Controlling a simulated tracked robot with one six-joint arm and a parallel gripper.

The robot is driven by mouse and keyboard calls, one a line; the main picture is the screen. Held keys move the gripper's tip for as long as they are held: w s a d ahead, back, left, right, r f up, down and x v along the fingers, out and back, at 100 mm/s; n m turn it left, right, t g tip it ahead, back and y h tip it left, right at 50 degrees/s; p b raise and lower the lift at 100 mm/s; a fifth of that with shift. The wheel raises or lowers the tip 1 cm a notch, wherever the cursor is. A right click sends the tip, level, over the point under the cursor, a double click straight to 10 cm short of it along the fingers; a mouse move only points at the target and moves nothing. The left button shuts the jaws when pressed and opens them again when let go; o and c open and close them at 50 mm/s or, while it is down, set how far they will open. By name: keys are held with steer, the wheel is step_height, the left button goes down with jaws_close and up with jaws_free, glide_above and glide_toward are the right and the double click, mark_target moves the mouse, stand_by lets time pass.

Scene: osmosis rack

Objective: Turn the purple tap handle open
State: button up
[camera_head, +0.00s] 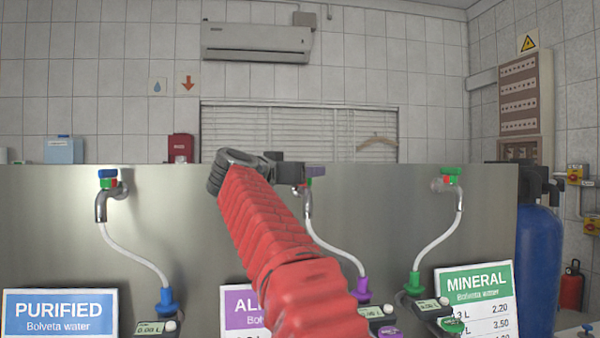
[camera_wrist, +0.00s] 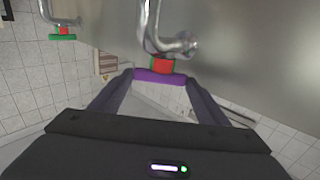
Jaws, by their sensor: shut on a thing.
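The purple tap handle (camera_wrist: 160,77) shows in the wrist view as a bar across the red collar of a metal tap (camera_wrist: 165,38). My gripper (camera_wrist: 160,86) has one finger at each end of the bar and is shut on it. In the head view my gripper (camera_head: 298,173) is at the middle tap, below the window. Only a small part of the purple handle (camera_head: 317,170) shows there, behind my gripper. My red-sleeved arm covers part of the panel below.
A blue-handled tap (camera_head: 108,175) is at left and a green-handled tap (camera_head: 450,172) at right on the steel panel (camera_head: 170,225). White hoses hang from the taps. Labels and small meters line the front. A blue tank (camera_head: 540,260) stands at right.

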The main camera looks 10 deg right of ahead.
steer(key=shift+w+a+r+m+g+h, duration=0.2)
steer(key=shift+m+g+h, duration=0.25)
steer(key=shift+h, duration=0.25)
steer(key=shift+f+m+g+h, duration=0.2)
steer(key=shift+m+g+h, duration=0.1)
steer(key=shift+m+g, duration=0.05)
steer(key=o, duration=1)
steer(key=shift+o, duration=0.2)
steer(key=shift+s, duration=0.1)
steer(key=v, duration=1.3)
steer(key=shift+s+a, duration=0.2)
steer(key=shift+a, duration=0.1)
